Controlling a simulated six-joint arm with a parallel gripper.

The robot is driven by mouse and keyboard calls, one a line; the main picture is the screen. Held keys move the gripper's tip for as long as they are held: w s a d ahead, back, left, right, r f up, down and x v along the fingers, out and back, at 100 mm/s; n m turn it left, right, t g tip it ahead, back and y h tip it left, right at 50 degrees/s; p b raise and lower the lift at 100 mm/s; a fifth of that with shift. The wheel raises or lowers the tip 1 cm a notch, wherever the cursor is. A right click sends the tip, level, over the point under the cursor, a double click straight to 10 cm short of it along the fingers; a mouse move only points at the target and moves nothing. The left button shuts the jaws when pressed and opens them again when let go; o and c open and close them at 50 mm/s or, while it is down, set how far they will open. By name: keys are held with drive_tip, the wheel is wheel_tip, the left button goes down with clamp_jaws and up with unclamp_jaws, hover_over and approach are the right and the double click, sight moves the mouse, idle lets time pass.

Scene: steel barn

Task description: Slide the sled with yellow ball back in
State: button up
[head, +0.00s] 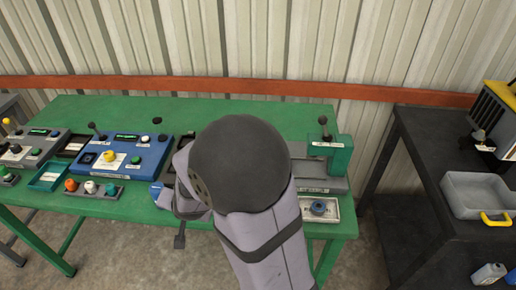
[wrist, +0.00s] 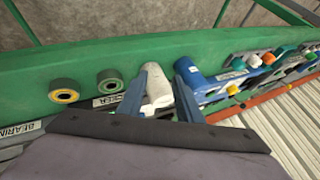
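A yellow ball (head: 7,121) shows at the far left edge of the head view, above a grey unit. What it is fixed to is cut off, so I cannot make out a sled there. A yellow knob (head: 109,155) also stands on the blue control box (head: 125,154). My gripper (wrist: 158,88) is near the table's front edge, well to the right of both; my arm mostly hides it in the head view. In the wrist view its blue fingers are apart, with a whitish cylinder (wrist: 157,84) between or beyond them. Contact cannot be told.
A blue cylinder (wrist: 205,86) lies close to the right finger. A button strip (head: 93,188) stands at the front. A black table (head: 425,180) with a grey bin (head: 475,190) is at right.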

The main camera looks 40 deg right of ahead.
drive_tip(key=w+d+r+m+t+h+p, duration=0.2)
drive_tip(key=w+d+r+m+h+p, duration=0.15)
drive_tip(key=d+r+m, duration=0.35)
drive_tip(key=d+m+h, duration=0.1)
drive_tip(key=d+h, duration=0.1)
drive_tip(key=d, duration=0.2)
drive_tip(key=s+d+f+m+h+p, duration=0.1)
drive_tip(key=d+m+h, duration=0.1)
drive_tip(key=d+h, duration=0.1)
drive_tip(key=d+f+m+h, duration=0.1)
drive_tip(key=d+m+h, duration=0.1)
drive_tip(key=d, duration=0.4)
drive_tip(key=shift+s+d+f+g+h, duration=0.1)
drive_tip(key=shift+s+f+g+h, duration=0.15)
drive_tip(key=shift+s+g, duration=0.15)
drive_tip(key=shift+m+g+h, duration=0.4)
drive_tip(key=shift+m+h, duration=0.3)
drive_tip(key=shift+h, duration=0.2)
drive_tip(key=s+d+f, duration=0.1)
drive_tip(key=d+f, duration=0.1)
drive_tip(key=s+d+f, duration=0.1)
drive_tip(key=shift+s+d+f, duration=0.3)
drive_tip(key=shift+d+f, duration=0.1)
drive_tip(key=shift+w+d+p, duration=0.3)
drive_tip(key=shift+d+p, duration=0.1)
drive_tip(key=shift+d, duration=0.15)
drive_tip(key=shift+p+x, duration=1.1)
drive_tip(key=shift+x, duration=1.9)
drive_tip(key=shift+f, duration=0.15)
drive_tip(key=shift+c, duration=0.6)
